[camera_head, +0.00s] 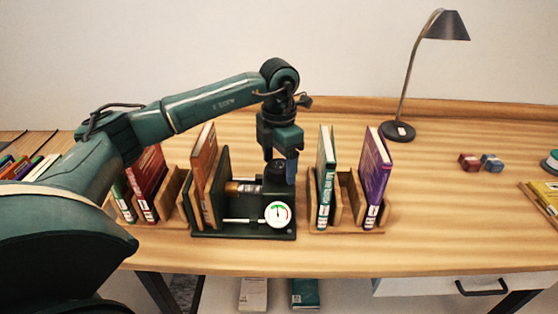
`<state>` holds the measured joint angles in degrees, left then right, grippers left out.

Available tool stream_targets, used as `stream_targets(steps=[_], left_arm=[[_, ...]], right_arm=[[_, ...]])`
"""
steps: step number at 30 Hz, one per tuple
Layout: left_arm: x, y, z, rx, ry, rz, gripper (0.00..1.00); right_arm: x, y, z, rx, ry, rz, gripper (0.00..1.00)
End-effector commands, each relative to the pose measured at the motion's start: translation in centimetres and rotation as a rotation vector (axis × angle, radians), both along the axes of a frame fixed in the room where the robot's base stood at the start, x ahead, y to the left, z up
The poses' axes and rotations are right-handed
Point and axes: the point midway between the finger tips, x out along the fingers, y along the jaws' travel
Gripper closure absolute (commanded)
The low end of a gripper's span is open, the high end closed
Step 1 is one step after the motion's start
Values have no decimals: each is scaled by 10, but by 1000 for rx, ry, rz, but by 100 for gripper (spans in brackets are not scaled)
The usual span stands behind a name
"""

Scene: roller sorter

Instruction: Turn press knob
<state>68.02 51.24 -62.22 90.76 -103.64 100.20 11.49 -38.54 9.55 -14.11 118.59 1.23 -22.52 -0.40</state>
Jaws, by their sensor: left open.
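The press (245,231) stands on the desk a little left of the middle, a dark green base with a round white dial (278,214) at its front right. A dark knob (275,174) sits on the press's upper right part, above the dial. The gripper is open. I cannot tell whether the fingers touch the knob. My right gripper is not in view.
Wooden book stands (347,230) with upright books flank the press closely on both sides. A desk lamp (398,131) stands at the back right, with small red and blue blocks (469,162) beyond. The desk's right half is mostly clear.

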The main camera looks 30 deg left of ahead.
Motion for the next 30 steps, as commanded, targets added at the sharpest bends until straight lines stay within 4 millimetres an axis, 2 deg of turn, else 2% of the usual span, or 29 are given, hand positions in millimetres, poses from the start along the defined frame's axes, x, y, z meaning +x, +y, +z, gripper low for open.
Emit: stream_targets(steps=[5,15,20,24,30], left_arm=[[1,0,15,-1,-4,0,27],[1,-1,89,-1,-7,-1,27],[1,0,118,0,-4,0,27],[0,0,129,-1,-2,1,27],[0,0,132,0,-1,0,27]], right_arm=[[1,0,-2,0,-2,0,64],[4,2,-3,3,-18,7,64],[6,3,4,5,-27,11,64],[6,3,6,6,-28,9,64],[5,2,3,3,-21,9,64]])
